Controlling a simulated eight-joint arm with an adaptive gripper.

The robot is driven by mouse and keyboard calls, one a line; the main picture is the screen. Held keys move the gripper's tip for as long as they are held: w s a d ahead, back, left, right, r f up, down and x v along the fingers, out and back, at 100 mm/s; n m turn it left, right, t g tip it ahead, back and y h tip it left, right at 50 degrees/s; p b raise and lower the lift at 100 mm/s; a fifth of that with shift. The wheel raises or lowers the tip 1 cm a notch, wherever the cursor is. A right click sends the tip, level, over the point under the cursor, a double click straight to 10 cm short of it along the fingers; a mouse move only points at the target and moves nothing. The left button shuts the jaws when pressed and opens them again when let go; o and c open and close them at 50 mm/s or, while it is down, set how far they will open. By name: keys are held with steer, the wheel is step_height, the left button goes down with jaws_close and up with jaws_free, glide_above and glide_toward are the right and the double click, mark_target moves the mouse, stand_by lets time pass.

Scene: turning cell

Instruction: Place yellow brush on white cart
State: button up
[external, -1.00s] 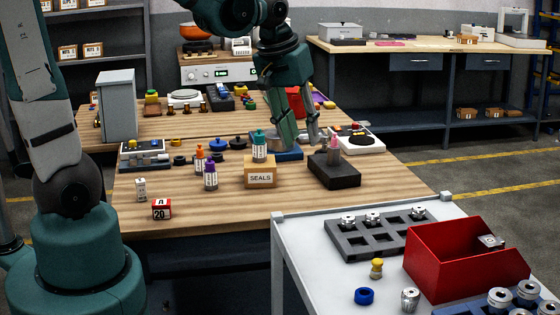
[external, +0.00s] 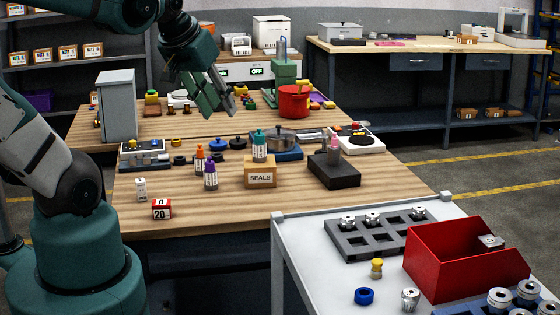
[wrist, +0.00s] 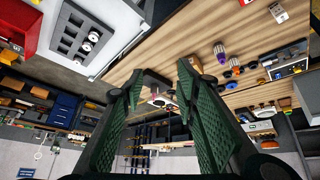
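The white cart (external: 315,235) stands at the front right, and its light top also shows in the wrist view (wrist: 112,22). I cannot make out a yellow brush clearly in either view; small yellow items lie among the clutter on the back table, too small to identify. My gripper (external: 230,102) is raised above the back part of the wooden tables, left of the red pot and far from the cart. In the wrist view its two green fingers (wrist: 158,82) are spread apart with nothing held between them.
The cart carries a grey slotted tray (external: 378,238), a red bin (external: 450,265), a blue ring (external: 364,296) and a small yellow piece (external: 376,267).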

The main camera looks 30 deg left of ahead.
steer(key=shift+s+a+r+t, duration=0.1)
steer(key=shift+s+a+t, duration=0.1)
steer(key=shift+s+a, duration=0.45)
steer(key=shift+s+a+r+t, duration=0.1)
steer(key=shift+s+a+t, duration=0.2)
steer(key=shift+a, duration=0.6)
